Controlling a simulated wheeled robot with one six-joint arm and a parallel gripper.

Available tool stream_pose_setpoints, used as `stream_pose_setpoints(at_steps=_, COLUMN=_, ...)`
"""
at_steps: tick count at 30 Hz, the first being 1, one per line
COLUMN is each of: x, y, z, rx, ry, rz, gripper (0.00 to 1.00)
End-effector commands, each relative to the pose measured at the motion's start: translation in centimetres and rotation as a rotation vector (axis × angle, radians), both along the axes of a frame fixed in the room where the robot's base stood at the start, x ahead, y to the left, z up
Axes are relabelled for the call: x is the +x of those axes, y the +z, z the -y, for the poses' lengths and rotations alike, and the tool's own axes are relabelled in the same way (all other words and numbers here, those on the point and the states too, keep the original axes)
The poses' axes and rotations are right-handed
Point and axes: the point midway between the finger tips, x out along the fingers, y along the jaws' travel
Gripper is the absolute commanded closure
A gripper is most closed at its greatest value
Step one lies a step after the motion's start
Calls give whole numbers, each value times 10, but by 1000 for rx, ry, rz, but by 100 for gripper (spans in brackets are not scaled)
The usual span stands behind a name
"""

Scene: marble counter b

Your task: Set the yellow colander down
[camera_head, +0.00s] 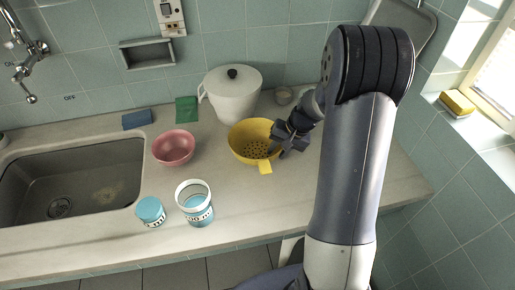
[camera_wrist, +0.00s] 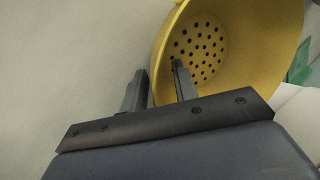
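The yellow colander (camera_head: 241,138) is at the middle of the counter, its open top facing up. In the head view I cannot tell whether its base touches the counter. My gripper (camera_head: 281,146) is at its right side. In the wrist view the colander (camera_wrist: 262,45) fills the top right. My gripper (camera_wrist: 158,75) has one finger outside its rim and the other inside the bowl. The outer finger is close against the rim. A gap shows between the fingers, and I cannot tell whether they press on the wall.
A pink bowl (camera_head: 174,148) stands left of the colander, a white lidded pot (camera_head: 234,97) behind it. A white-and-blue canister (camera_head: 195,204) and blue jar (camera_head: 151,212) stand front left, beside the sink (camera_head: 75,187). The counter in front of the colander is clear.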

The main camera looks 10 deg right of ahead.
Motion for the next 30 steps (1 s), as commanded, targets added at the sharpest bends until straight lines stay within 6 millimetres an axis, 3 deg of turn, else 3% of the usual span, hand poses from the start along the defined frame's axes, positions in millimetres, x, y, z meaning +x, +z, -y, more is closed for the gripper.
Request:
stream_pose_setpoints(at_steps=4, x=0, y=0, z=0, rx=0, ry=0, rz=0, gripper=72)
stream_pose_setpoints(at_steps=15, x=0, y=0, z=0, rx=0, ry=0, rz=0, gripper=100)
stream_pose_setpoints(at_steps=30, x=0, y=2, z=0, rx=1, ry=0, rz=1, gripper=100)
